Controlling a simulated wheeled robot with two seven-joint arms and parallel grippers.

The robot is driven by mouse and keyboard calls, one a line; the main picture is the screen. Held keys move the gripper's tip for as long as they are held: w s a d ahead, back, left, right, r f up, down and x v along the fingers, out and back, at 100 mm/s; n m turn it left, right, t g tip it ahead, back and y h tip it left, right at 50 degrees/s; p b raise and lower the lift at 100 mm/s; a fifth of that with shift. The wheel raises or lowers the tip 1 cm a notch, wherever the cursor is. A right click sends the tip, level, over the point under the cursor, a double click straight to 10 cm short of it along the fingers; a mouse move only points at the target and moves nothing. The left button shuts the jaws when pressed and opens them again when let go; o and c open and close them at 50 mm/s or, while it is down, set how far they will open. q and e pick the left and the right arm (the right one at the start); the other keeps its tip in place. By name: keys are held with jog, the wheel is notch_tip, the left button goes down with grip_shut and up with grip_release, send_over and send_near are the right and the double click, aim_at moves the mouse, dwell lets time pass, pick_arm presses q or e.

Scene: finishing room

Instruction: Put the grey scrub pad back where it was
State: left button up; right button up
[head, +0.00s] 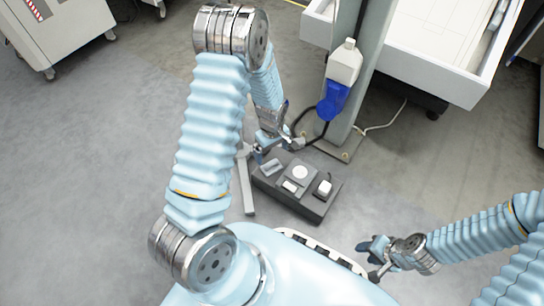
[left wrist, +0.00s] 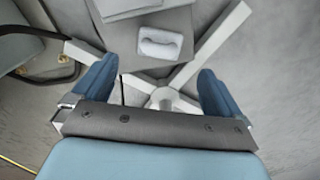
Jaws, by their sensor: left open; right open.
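A pale grey block, which looks like the grey scrub pad (head: 271,167), lies at the left end of a dark grey tray-like stand (head: 312,208). A pale rounded block (left wrist: 160,43), probably the same pad, lies near the surface's edge in the left wrist view. My left gripper (head: 283,143) is just behind the stand's left end in the head view. In the left wrist view its two blue fingers (left wrist: 155,90) are wide apart, with nothing between them, and the block is beyond them. My right gripper (head: 375,260) is open and empty at the lower right.
The stand also holds a white round item (head: 300,172), a small white block (head: 289,187) and a dark-and-white item (head: 324,188). A white-and-blue bottle (head: 340,80) is on a post behind. Pale legs (head: 245,180) show on the floor.

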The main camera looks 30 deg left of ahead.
aim_at(272, 162)
pick_arm(q)
jog(key=s+d+f+m+h, duration=0.2)
jog(key=s+d+m, duration=0.3)
jog(key=s+d, duration=0.25)
jog(key=s+d+f+m+h, duration=0.2)
jog(key=s+d+m, duration=0.4)
jog(key=s+d, duration=0.15)
notch_tip(272, 162, up, 11)
jog(key=d+p, duration=0.1)
jog(key=p, duration=1.1)
jog(key=shift+w+t, duration=0.2)
jog(key=shift+t, duration=0.2)
jog(key=shift+d, duration=0.1)
